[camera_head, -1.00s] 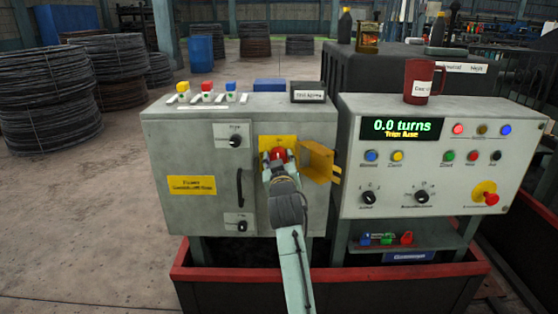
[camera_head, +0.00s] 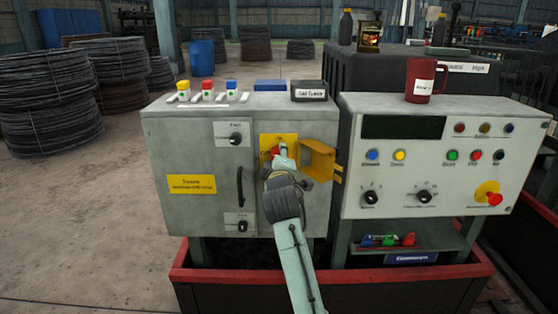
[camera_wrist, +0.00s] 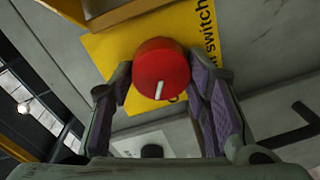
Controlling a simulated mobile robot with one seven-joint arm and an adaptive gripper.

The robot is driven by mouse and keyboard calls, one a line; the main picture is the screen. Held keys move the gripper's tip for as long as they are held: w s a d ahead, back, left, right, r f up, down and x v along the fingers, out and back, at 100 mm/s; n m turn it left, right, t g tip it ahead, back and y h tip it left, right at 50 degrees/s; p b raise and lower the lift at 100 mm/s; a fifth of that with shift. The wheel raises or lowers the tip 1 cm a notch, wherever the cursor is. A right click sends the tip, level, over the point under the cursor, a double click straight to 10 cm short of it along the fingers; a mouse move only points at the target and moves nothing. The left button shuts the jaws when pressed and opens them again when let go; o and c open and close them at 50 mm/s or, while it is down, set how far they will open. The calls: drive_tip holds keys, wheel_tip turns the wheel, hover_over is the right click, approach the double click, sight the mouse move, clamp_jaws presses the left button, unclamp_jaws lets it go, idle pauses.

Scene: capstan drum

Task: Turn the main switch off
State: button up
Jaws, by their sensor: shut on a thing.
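The main switch is a red round knob (camera_wrist: 161,68) with a white pointer mark, on a yellow plate (camera_head: 266,144) on the grey cabinet front (camera_head: 165,145). In the head view my gripper (camera_head: 282,160) covers most of the knob. In the wrist view my gripper (camera_wrist: 165,92) has its two fingers on either side of the knob, shut on it. The white mark points down and slightly left in that view. A yellow hinged cover (camera_head: 319,160) stands open to the right of the knob. The display (camera_head: 403,127) on the right panel is dark.
Rotary knobs (camera_head: 236,139) and a black handle (camera_head: 240,187) are on the cabinet left of the switch. The right panel carries several lamps and buttons and a red mushroom button (camera_head: 493,198). A red mug (camera_head: 420,81) stands on top. A red-rimmed trough (camera_head: 330,277) lies below.

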drive_tip(key=n+b, duration=0.1)
drive_tip(key=n, duration=0.4)
drive_tip(key=shift+n+h, duration=0.3)
idle(0.5)
drive_tip(key=o, duration=1.2)
drive_tip(key=shift+f, duration=0.1)
drive_tip(key=shift+s, duration=0.1)
drive_tip(key=s, duration=1.1)
drive_tip(key=shift+s+r, duration=0.4)
